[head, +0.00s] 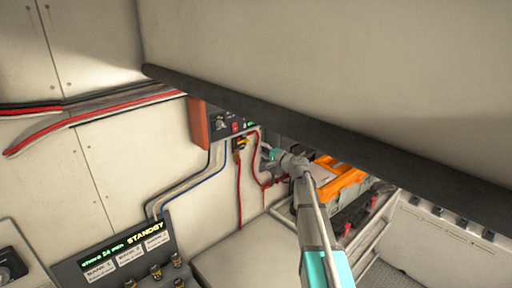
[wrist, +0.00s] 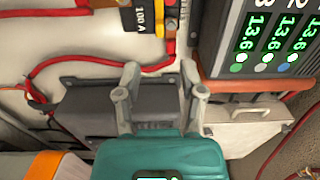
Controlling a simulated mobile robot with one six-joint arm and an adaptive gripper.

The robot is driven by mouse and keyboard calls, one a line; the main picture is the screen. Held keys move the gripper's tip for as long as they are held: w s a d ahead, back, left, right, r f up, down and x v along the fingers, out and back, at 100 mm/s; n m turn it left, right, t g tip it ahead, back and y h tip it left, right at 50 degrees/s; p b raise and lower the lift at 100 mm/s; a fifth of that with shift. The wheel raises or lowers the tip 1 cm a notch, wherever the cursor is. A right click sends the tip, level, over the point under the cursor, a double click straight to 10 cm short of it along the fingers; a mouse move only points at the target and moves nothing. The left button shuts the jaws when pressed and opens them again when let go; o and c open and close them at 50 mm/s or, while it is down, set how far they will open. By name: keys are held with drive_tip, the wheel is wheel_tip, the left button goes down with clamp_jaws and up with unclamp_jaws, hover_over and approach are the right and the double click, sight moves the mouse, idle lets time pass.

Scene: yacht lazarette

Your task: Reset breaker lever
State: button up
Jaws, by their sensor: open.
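The breaker (head: 241,143) is a small yellow and black unit on the wall below the dark panel in the head view. In the head view my gripper (head: 266,152) is just right of the breaker.
A dark overhanging edge (head: 330,128) runs above my arm. The panel (wrist: 260,40) with several 13.6 readouts is at right in the wrist view. A dark box (wrist: 75,110) lies behind the fingers. A red cable (head: 239,190) hangs below the breaker. An orange-topped case (head: 345,180) stands right.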

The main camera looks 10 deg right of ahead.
drive_tip(key=shift+v, duration=1.25)
drive_tip(key=s+a+f+n+g+b, duration=0.3)
drive_tip(key=s+a+f+b, duration=0.15)
drive_tip(key=f, duration=0.25)
drive_tip(key=s+a+f+n+g+b, duration=0.2)
drive_tip(key=s+a+f+g+b, duration=0.1)
drive_tip(key=s+f, duration=0.4)
drive_tip(key=s+a+f+n+g+b, duration=0.3)
drive_tip(key=s+a+f+b, duration=0.1)
drive_tip(key=f, duration=0.4)
drive_tip(key=s+d+f+n+g+h+b, duration=0.1)
drive_tip(key=s+f+n+g+h+b, duration=0.1)
drive_tip(key=s+f+b, duration=0.4)
drive_tip(key=s+d+f+n+g+h+b, duration=0.1)
drive_tip(key=s+f+g+h+b, duration=0.3)
drive_tip(key=s+f, duration=0.9)
drive_tip(key=shift+s+d+f+n+g+h+b, duration=0.35)
drive_tip(key=shift+s+d+h+b, duration=0.35)
drive_tip(key=shift+h, duration=0.8)
drive_tip(key=shift+w, duration=0.15)
